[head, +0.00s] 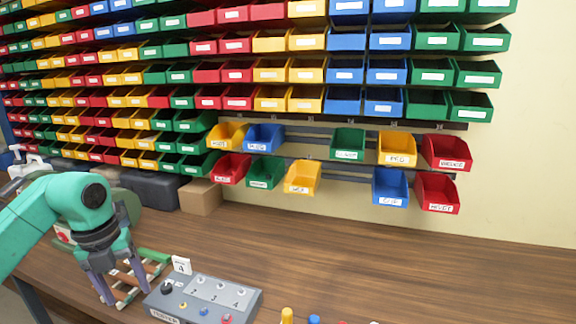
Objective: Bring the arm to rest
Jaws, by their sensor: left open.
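My left arm, teal with a dark wrist, comes in from the left. My left gripper (126,292) points down at the lower left, with its two fingers apart. It is over or beside a small rack (154,268) with rails, just left of the grey socket box (205,298). I see nothing clearly held between the fingers, though the rack behind them makes this hard to judge. My right gripper is not in view.
Rows of coloured bins (290,70) cover the wall, with a few more bins on lower rails (330,160). A cardboard box (201,197) stands at the back of the wooden table (380,262). Small coloured pegs (287,315) show at the front edge. The table's middle and right are clear.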

